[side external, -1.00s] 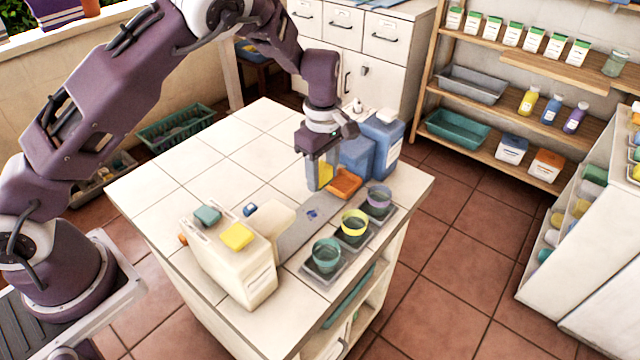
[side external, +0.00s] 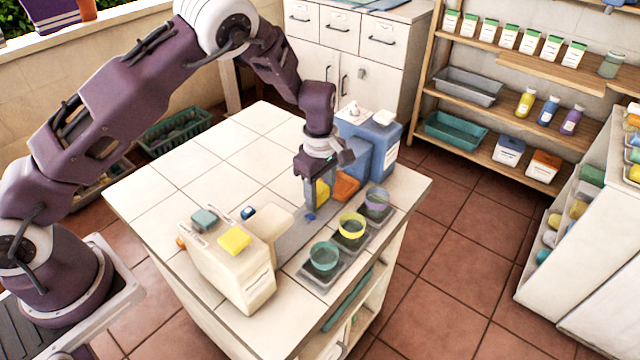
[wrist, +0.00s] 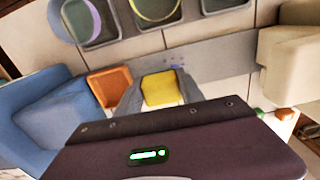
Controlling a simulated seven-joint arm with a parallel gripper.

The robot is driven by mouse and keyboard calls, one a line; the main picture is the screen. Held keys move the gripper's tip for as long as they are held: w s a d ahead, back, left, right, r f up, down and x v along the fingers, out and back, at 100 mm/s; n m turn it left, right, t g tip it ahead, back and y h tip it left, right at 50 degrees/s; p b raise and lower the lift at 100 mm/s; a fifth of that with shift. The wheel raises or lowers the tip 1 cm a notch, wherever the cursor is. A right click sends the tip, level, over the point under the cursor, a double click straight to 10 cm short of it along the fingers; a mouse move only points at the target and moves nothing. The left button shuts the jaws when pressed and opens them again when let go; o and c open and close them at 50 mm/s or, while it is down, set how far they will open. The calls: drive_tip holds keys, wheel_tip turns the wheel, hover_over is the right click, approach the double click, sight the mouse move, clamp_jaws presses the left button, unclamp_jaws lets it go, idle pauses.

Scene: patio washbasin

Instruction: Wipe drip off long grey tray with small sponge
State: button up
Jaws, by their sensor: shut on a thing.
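My gripper (side external: 314,198) is shut on a small yellow sponge (side external: 322,192); the sponge also shows between the fingers in the wrist view (wrist: 160,90). The long grey tray (side external: 287,243) is a flat strip running between the cream container and the blue containers; it also shows in the wrist view (wrist: 222,57). A small blue drip (side external: 310,217) lies on the tray, just by the fingertips. In the wrist view the drip (wrist: 177,67) shows as small spots just beyond the sponge. I cannot tell whether the sponge touches the tray.
An orange sponge (side external: 346,186) lies beside my gripper, near the blue containers (side external: 372,145). Teal (side external: 324,257), yellow (side external: 352,226) and purple (side external: 377,200) cups stand along the right edge. A cream container (side external: 232,265) stands at the near end.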

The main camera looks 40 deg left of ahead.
sight(318, 204)
wheel_tip(318, 204, down, 3)
drive_tip(key=shift+f, duration=0.1)
drive_tip(key=shift+s, duration=0.4)
drive_tip(key=shift+c, duration=0.6)
drive_tip(key=shift+s, duration=1.5)
drive_tip(key=shift+w, duration=1.95)
drive_tip(key=shift+r, duration=4.15)
